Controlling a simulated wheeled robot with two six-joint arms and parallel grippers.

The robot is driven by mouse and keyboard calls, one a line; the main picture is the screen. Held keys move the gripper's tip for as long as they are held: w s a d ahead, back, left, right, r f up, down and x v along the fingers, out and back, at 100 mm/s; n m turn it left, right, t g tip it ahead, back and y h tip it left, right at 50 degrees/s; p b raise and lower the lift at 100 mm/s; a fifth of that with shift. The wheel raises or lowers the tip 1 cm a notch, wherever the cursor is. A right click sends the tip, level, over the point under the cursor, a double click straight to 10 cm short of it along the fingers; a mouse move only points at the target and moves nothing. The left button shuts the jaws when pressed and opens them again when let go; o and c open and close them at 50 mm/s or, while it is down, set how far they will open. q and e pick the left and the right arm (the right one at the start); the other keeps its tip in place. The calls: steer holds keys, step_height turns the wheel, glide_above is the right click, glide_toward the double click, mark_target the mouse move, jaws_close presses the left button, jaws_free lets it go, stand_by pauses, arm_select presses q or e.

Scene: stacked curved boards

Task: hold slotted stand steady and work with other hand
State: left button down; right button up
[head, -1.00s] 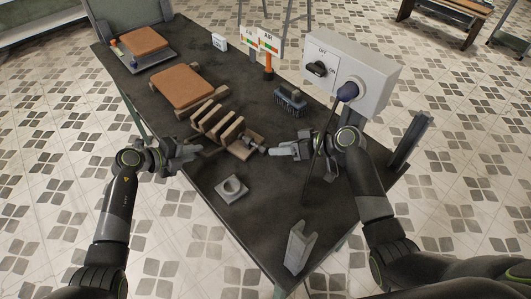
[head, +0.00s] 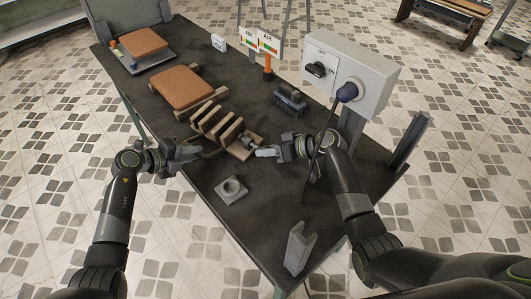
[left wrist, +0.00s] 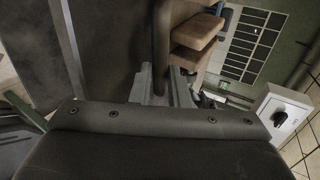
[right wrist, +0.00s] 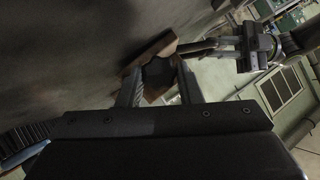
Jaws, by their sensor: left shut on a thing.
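The slotted stand (head: 217,124), a wooden rack with several upright slats, sits mid-table. My left gripper (head: 192,152) is at its near left side. In the left wrist view, its fingers (left wrist: 163,88) are shut on a dark bar, seemingly the stand's rail. My right gripper (head: 264,152) is at the stand's right end, close to a dark fitting (head: 250,139). In the right wrist view, a dark knob-like piece (right wrist: 157,74) on brown wood shows between the spread fingers, with gaps at its sides. Contact there is unclear.
A grey block with a round socket (head: 231,189) lies in front of the stand. Brown curved boards (head: 181,87) lie at back left. The front table is mostly clear.

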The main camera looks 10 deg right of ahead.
steer(key=shift+c, duration=0.6)
steer(key=shift+s+a+n+t+h, duration=0.1)
steer(key=shift+s+n+t+h, duration=0.05)
steer(key=shift+n+t+h, duration=0.7)
steer(key=shift+s+a+n+t+h, duration=0.1)
steer(key=shift+n+t+h, duration=0.25)
steer(key=shift+n+h, duration=0.2)
steer(key=shift+r+n+t, duration=0.1)
steer(key=shift+n+t, duration=0.3)
steer(key=shift+s+a+n+t+h, duration=0.1)
steer(key=shift+a+n+t+h, duration=0.05)
steer(key=shift+n+t+h, duration=0.8)
